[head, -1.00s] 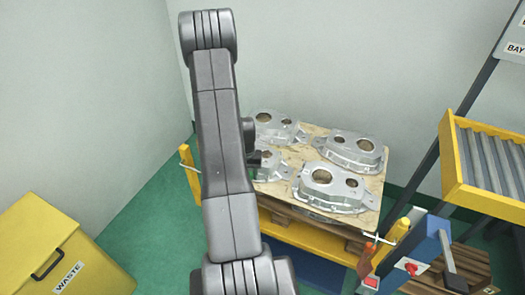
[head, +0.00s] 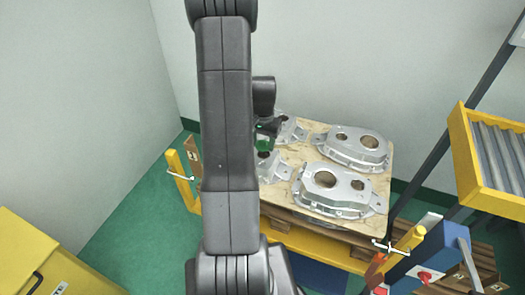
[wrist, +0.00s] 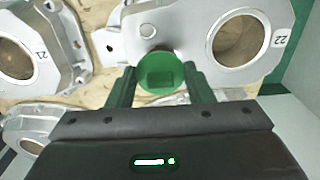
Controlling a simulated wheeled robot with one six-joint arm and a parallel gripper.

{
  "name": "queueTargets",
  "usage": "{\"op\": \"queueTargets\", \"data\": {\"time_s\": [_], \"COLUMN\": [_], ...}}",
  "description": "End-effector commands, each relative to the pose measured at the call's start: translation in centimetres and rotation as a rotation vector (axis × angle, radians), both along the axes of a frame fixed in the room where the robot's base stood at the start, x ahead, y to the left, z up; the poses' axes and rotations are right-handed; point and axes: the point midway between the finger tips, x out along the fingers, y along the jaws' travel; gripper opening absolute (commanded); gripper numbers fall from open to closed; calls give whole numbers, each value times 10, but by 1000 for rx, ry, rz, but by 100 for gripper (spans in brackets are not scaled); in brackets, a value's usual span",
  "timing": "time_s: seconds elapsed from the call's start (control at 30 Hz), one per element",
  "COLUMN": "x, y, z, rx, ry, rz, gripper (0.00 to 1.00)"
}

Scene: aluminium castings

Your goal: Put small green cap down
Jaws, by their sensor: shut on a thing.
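The small green cap (wrist: 160,73) shows in the wrist view as a round green disc with a raised square middle. My gripper (wrist: 160,78) is shut on it, with one green finger on each side. Below the cap are silver aluminium castings, two of them marked 21 (wrist: 18,42) and 22 (wrist: 240,38). I cannot tell how far the cap is above them. In the head view my gripper (head: 266,130) is over the left part of the pallet, partly behind my arm, and the cap cannot be made out there.
Several castings lie on a wooden board (head: 290,216) on a yellow-framed stand. A yellow waste bin (head: 40,265) stands at lower left. A roller rack (head: 492,150) and a blue clamp-like fixture (head: 435,262) are at right. Bare board shows between the castings.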

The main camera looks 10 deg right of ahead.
Motion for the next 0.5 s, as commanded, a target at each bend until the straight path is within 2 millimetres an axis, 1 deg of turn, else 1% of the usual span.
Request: {"op": "queueTargets", "data": {"time_s": [0.17, 0.37, 0.4, 0.43, 0.47, 0.5], "x": [0, 0, 0, 0, 0, 0], "y": [0, 0, 0, 0, 0, 0], "z": [-12, -39, -41, -42, -43, -43], "rx": [1, 0, 1, 0, -1, 0], "ry": [1, 2, 1, 0, -1, -1], "rz": [1, 1, 1, 1, 1, 1], "gripper": [26, 26, 23, 23, 19, 19]}}
